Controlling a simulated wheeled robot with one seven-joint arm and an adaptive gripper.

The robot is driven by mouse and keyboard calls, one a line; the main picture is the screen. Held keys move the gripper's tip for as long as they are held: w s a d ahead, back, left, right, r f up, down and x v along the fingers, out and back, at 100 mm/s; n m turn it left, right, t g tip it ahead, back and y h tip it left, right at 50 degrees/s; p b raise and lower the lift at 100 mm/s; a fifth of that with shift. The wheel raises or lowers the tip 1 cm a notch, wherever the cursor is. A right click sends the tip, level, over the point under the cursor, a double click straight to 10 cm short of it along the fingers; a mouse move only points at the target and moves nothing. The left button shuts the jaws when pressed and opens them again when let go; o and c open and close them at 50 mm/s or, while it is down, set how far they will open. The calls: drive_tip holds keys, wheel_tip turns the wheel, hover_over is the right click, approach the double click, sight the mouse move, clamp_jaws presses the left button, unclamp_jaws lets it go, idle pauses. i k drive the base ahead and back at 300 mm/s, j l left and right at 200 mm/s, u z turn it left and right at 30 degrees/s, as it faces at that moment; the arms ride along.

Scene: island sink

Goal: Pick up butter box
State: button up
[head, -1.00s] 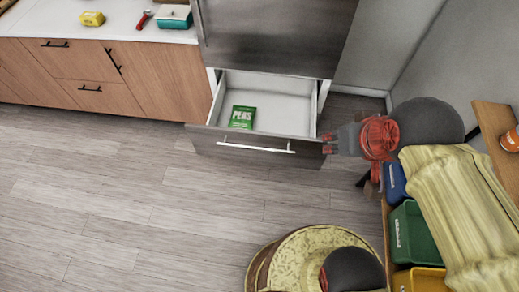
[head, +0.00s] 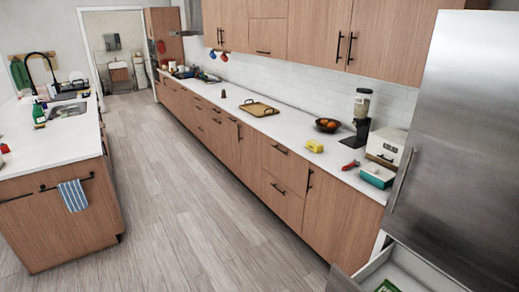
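A small yellow block (head: 314,146) lies on the white countertop right of the middle in the head view. A teal box with a pale lid (head: 378,174) stands further right on the same counter, close to the fridge. I cannot tell from their looks which of the two is the butter box. My gripper is not in view now.
The freezer drawer (head: 401,266) stands open at the lower right with a green packet (head: 388,286) inside. A blender (head: 361,112), a white appliance (head: 386,146) and a fruit bowl (head: 327,125) stand on the counter. The aisle floor (head: 178,190) is clear.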

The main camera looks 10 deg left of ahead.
sight(317, 147)
drive_tip(key=u, duration=0.25)
drive_tip(key=i+j+u, duration=0.1)
drive_tip(key=i+u, duration=0.4)
drive_tip(key=i+j+u, duration=0.1)
drive_tip(key=i+u, duration=0.2)
drive_tip(key=i, duration=0.3)
drive_tip(key=i+u, duration=0.25)
drive_tip(key=i, duration=0.35)
drive_tip(key=i+l+z, duration=0.2)
drive_tip(key=i+z, duration=0.2)
drive_tip(key=i+l+z, duration=0.1)
drive_tip(key=i+z, duration=0.7)
drive_tip(key=i+l+z, duration=0.35)
drive_tip(key=i, duration=0.55)
drive_tip(key=j, duration=0.1)
